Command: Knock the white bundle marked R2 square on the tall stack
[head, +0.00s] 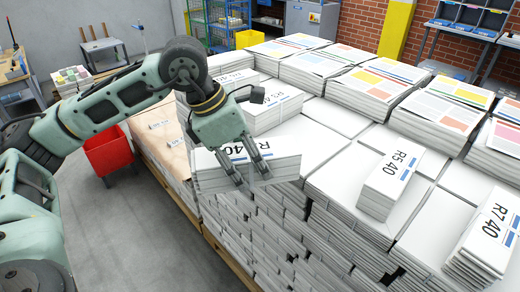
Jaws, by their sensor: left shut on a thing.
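A white bundle (289,168) lies at the left front edge of the tall stack (306,218), turned at an angle to the bundles below. Its label shows "40"; the rest is partly hidden by my gripper, so I cannot surely read R2. My left gripper (252,180) reaches down over it, with both fingers at its front side, shut on it. Behind it, another white bundle (278,112) with a blue-marked label lies on the stack. My right gripper is not in view.
Bundles marked R5 40 (391,184) and R7 40 (484,240) lie on the stack to the right. Colour-printed bundles (375,92) form a higher row behind. A red bin (108,152) and a lower brown-topped stack (158,140) stand to the left. The grey floor at lower left is clear.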

